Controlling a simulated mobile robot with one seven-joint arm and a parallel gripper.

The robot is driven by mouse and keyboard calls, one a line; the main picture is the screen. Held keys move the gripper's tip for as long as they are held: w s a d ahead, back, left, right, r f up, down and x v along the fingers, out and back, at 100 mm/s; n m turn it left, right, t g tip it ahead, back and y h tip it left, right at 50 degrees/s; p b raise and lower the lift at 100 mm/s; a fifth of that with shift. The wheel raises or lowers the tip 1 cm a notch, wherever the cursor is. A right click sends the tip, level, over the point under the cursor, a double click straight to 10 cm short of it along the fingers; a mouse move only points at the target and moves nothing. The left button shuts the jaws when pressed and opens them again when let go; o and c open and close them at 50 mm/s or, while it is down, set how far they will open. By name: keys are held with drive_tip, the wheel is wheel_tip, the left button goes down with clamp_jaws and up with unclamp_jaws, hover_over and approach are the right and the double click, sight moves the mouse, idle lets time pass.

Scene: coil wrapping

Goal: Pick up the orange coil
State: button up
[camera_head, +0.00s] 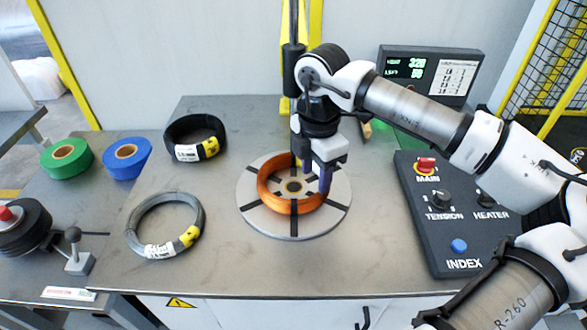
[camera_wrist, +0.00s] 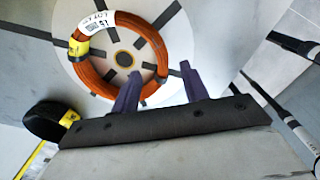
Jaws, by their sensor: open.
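The orange coil (camera_head: 276,207) lies flat on the round grey turntable (camera_head: 261,224) in the middle of the table. In the wrist view the coil (camera_wrist: 92,77) shows a white label and a yellow tag. My gripper (camera_head: 324,184) is over the right side of the coil, pointing down. In the wrist view its two purple fingers (camera_wrist: 157,80) are apart, with the near rim of the coil close to their tips. Nothing is held between them. Whether a finger touches the coil I cannot tell.
A black coil (camera_head: 195,140) and a grey coil (camera_head: 165,226) lie to the left, with blue (camera_head: 127,158) and green (camera_head: 67,158) tape rolls. A control panel (camera_head: 447,215) stands at right. A dark post (camera_head: 291,70) rises behind the turntable.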

sight(312, 197)
drive_tip(key=f+p, duration=0.1)
drive_tip(key=f, duration=0.2)
drive_tip(key=f+p, duration=0.1)
drive_tip(key=f, duration=0.3)
drive_tip(key=shift+s+a+f+p, duration=0.1)
drive_tip(key=shift+s+a+p, duration=0.1)
drive_tip(key=shift+p, duration=0.15)
drive_tip(key=shift+c, duration=0.5)
clamp_jaws()
idle(0.6)
